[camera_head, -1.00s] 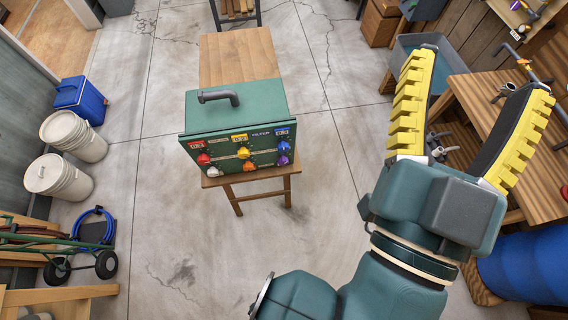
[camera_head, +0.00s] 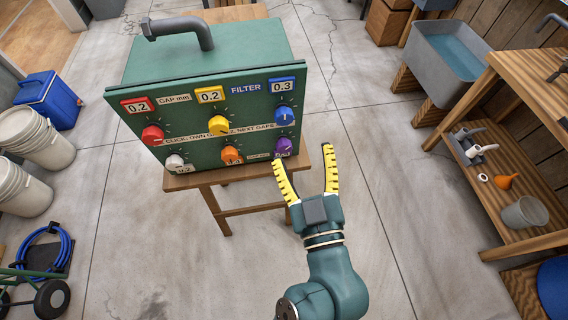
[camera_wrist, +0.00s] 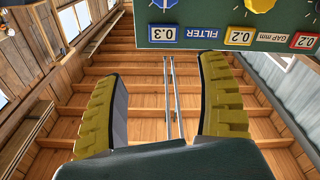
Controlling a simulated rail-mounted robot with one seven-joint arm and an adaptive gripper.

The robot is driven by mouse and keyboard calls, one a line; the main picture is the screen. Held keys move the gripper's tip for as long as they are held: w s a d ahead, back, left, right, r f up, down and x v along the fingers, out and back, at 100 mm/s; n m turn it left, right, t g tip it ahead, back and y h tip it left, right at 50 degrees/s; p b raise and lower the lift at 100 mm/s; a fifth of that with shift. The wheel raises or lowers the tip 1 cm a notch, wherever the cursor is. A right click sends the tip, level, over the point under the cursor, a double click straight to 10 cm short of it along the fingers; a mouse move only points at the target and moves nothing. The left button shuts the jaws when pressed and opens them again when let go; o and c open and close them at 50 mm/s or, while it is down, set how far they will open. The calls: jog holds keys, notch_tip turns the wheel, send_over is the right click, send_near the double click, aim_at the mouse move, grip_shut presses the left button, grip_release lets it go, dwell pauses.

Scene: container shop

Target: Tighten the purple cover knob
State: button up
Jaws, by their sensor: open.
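The purple cover knob (camera_head: 283,147) is at the lower right corner of the green box's front panel (camera_head: 200,155), below the blue knob (camera_head: 284,116). My gripper (camera_head: 303,155) is open and empty. In the head view its left fingertip appears just below the purple knob and its right fingertip stands right of the box. Whether the left finger touches anything is unclear. In the wrist view, both open fingers (camera_wrist: 160,75) show with nothing between them; the panel (camera_wrist: 205,35) is at the top, upside down, and the purple knob is out of view.
Red (camera_head: 152,135), yellow (camera_head: 219,125), white (camera_head: 175,162) and orange (camera_head: 231,154) knobs share the panel. The box stands on a wooden table (camera_head: 205,179). A workbench (camera_head: 500,160) with a grey basin (camera_head: 450,60) beside it is at right. Floor in front is clear.

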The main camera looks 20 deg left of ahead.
jog(key=m+b, duration=0.1)
jog(key=b, duration=0.9)
send_near(285, 149)
jog(key=v, duration=0.5)
jog(key=shift+g+h, duration=0.3)
jog(key=shift+h, duration=0.1)
jog(key=b+x, duration=0.1)
jog(key=x, duration=0.9)
jog(key=r+b+x, duration=0.1)
jog(key=x, duration=0.5)
jog(key=shift+a+r+b, duration=0.1)
jog(key=shift+a+b, duration=0.1)
jog(key=shift+b, duration=0.1)
jog(key=shift+s, duration=0.1)
jog(key=c, duration=1.2)
